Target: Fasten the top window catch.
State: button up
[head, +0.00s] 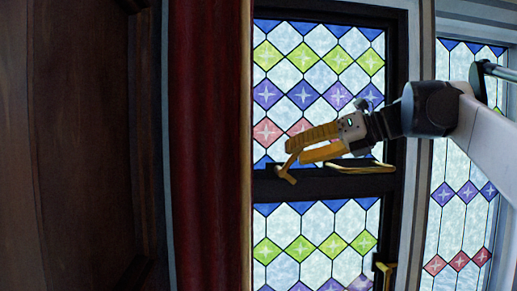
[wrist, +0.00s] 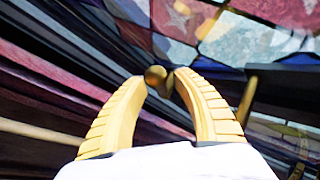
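The window has dark frames and coloured diamond panes. A brass catch handle (head: 285,172) with a pale lever shape shows at the left end of the dark middle rail (head: 320,186) in the head view. In the wrist view a round brass knob (wrist: 155,76) shows at the tips of my gripper's yellow fingers. My gripper (head: 294,154) reaches in from the right, just above the rail. Its fingertips (wrist: 166,80) are apart, with the knob between or just beyond them. I cannot tell whether they grip it.
A flat brass piece (head: 360,165) lies along the rail right of the fingers. A second brass catch (head: 384,275) sits on the frame lower right. A dark red curtain (head: 205,150) hangs on the left, beside dark wood panelling (head: 80,150). Another stained window (head: 455,205) stands at right.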

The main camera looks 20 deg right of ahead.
jog(key=shift+w+a+f, duration=0.1)
jog(key=shift+w+a, duration=0.05)
jog(key=shift+w, duration=0.05)
grip_shut()
